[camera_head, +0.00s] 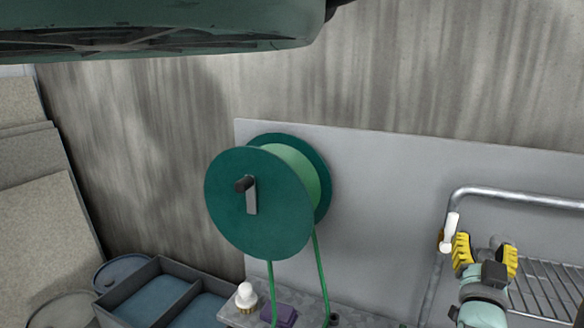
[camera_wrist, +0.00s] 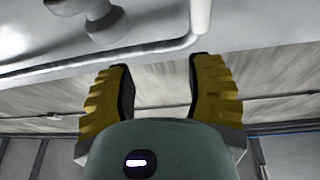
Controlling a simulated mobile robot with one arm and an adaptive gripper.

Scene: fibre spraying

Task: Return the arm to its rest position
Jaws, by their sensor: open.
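My gripper (camera_head: 485,252) is at the lower right of the head view, its two yellow ribbed fingers spread apart. In the wrist view my gripper (camera_wrist: 160,65) shows the same wide gap, with nothing held between the fingers. A white handle (camera_head: 449,233) is just left of the left finger in the head view; I cannot tell whether they touch. Behind the gap is a metal tube frame (camera_wrist: 150,50), and a pale knob (camera_wrist: 103,22) shows above it in the wrist view.
A green hose reel (camera_head: 258,205) is mounted on a grey panel (camera_head: 390,180), left of my gripper. Below it are a white-topped brush (camera_head: 246,296), a purple block (camera_head: 279,315) and a divided dark bin (camera_head: 150,290). A wire rack (camera_head: 545,290) lies right of my gripper.

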